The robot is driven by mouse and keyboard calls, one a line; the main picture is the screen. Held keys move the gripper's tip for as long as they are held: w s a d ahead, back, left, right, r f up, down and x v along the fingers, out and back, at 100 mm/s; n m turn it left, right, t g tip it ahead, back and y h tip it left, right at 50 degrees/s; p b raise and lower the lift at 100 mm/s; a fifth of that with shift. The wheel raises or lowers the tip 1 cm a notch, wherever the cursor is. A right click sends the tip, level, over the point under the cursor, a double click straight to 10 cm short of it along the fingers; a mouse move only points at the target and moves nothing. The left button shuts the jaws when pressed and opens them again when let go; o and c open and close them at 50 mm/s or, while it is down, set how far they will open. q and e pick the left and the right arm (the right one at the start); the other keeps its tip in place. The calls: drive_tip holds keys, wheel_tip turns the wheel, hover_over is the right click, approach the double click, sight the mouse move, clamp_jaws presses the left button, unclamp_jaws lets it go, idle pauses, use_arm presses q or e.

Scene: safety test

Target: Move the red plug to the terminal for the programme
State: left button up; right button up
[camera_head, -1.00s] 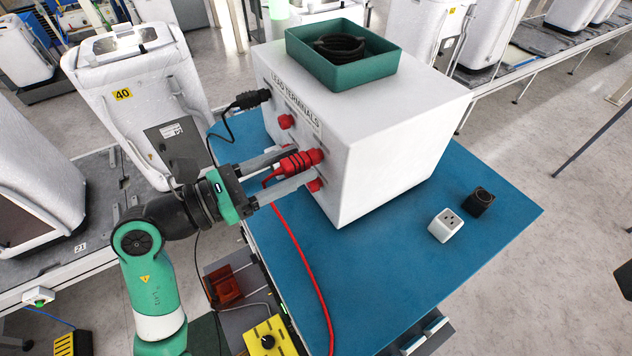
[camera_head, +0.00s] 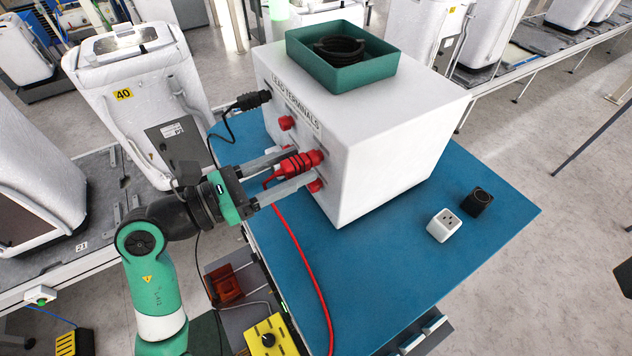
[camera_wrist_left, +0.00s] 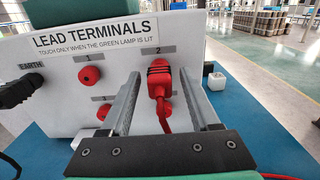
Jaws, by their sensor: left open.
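The red plug (camera_head: 298,163) is seated in a terminal on the front of the white LEAD TERMINALS box (camera_head: 395,135). In the left wrist view this plug (camera_wrist_left: 159,80) is under the label 2, and its red cable hangs down. Red terminal 1 (camera_wrist_left: 90,76) is bare. A lower left red terminal (camera_wrist_left: 103,111) and a lower right one (camera_wrist_left: 166,108) are partly hidden by my finger and the plug. My left gripper (camera_head: 303,167) is open, its fingers on either side of the red plug; contact cannot be told. My right gripper is not in view.
A black plug (camera_head: 254,99) sits at EARTH. A green tray (camera_head: 375,72) with coiled black cable is on the box. A white socket cube (camera_head: 444,226) and a black cube (camera_head: 477,202) stand on the blue table (camera_head: 400,270). A yellow knob box (camera_head: 270,336) is at the front.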

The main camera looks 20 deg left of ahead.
sight(283, 171)
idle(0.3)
use_arm(q)
clamp_jaws()
idle(1.4)
drive_tip(key=shift+p+v, duration=0.95)
drive_tip(key=shift+v, duration=2.05)
drive_tip(key=shift+r, duration=0.1)
